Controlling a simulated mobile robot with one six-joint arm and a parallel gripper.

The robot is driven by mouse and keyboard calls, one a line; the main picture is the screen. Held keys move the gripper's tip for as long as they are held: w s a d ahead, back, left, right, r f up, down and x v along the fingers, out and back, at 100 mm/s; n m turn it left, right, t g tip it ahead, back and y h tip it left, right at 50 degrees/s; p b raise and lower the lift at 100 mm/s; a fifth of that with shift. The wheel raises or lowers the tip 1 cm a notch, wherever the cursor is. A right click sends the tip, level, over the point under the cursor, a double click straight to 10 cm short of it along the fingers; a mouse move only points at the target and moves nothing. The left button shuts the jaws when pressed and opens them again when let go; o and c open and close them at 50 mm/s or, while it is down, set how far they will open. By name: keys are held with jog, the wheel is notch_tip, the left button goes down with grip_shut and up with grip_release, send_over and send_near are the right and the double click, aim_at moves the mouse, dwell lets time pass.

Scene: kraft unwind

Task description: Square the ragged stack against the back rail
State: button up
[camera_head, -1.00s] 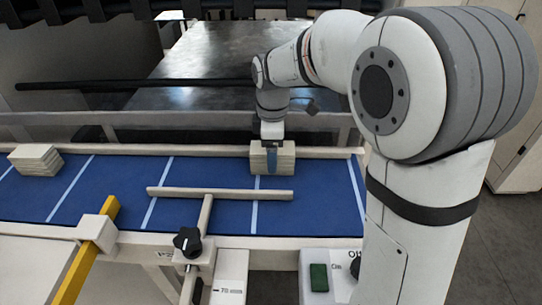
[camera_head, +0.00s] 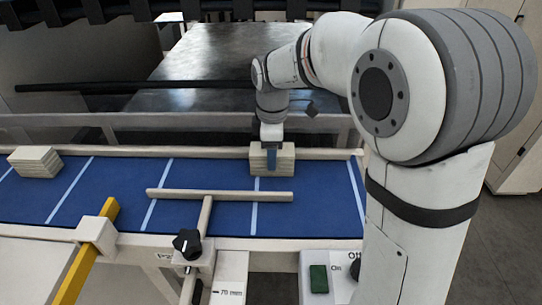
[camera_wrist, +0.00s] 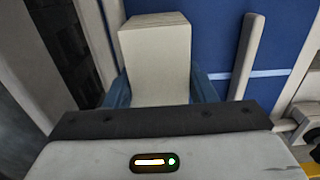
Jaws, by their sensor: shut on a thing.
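A stack of pale, flat pieces (camera_head: 286,160) stands on the blue belt at the right, close to the back rail (camera_head: 200,152). Whether it touches the rail I cannot tell.
A second pale stack (camera_head: 35,162) stands at the belt's left end. A guide bar (camera_head: 225,195) crosses the belt in front of the held stack. A yellow bar (camera_head: 88,255), a black knob (camera_head: 187,243) and a green button (camera_head: 319,278) are along the front.

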notch_tip(320, 180, up, 10)
jog(key=shift+f+b, duration=0.15)
jog(key=shift+b, duration=0.25)
jog(key=shift+f+b, duration=2.2)
jog(key=shift+f, duration=1.3)
jog(key=shift+s+f, duration=0.1)
jog(key=shift+s, duration=0.7)
jog(key=o, duration=1.2)
jog(key=shift+c, duration=0.2)
